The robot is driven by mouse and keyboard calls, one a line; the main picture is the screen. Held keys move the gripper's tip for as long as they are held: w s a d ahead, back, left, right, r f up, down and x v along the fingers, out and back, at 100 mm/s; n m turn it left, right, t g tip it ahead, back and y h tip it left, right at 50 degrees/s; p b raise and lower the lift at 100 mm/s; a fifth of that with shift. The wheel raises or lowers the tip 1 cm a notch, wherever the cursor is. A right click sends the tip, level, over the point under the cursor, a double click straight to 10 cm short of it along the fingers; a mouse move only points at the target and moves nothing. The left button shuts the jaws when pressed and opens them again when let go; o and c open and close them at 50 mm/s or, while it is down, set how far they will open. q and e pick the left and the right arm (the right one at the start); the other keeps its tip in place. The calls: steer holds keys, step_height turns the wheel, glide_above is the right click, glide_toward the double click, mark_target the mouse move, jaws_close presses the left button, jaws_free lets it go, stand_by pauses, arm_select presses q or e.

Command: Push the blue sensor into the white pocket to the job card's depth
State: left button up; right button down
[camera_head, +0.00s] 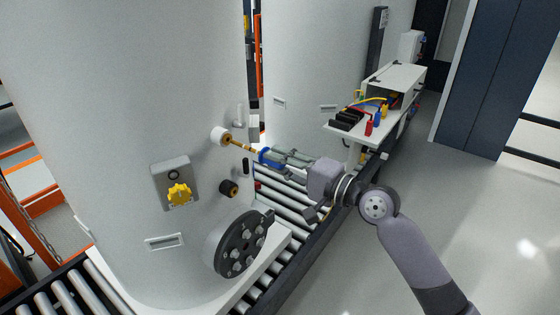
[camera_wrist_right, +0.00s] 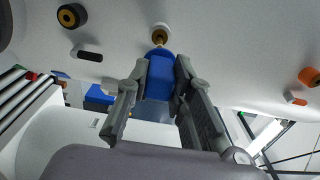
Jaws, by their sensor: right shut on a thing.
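The white pocket (camera_head: 217,134) sticks out of the white tank's wall and has a brass-coloured mouth; it also shows in the wrist view (camera_wrist_right: 161,28). The blue sensor (camera_head: 269,157) has a thin brass-coloured rod that points at the pocket. The rod's tip is at the pocket's mouth; how far it is inside I cannot tell. A length of rod shows between pocket and blue body. My right gripper (camera_head: 267,156) is shut on the blue body, with a finger on each side in the wrist view (camera_wrist_right: 160,72). My left gripper is not in view. I cannot make out a job card.
A black pocket (camera_head: 228,188) sits below the white one. A grey box with a yellow knob (camera_head: 179,194) and a round black flange (camera_head: 243,245) are also on the tank. A roller conveyor (camera_head: 282,205) runs beneath. A white bench (camera_head: 398,77) with coloured items stands behind my arm.

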mark_target(231, 141)
steer(key=shift+x, duration=2.25)
steer(key=shift+b+x, duration=0.4)
steer(key=shift+x, duration=1.9)
steer(key=c, duration=1.3)
jaws_free()
steer(key=shift+c, duration=0.2)
steer(key=shift+s+d, duration=0.1)
steer(key=shift+d, duration=0.1)
steer(key=v, duration=1.1)
steer(key=shift+s+d, duration=0.25)
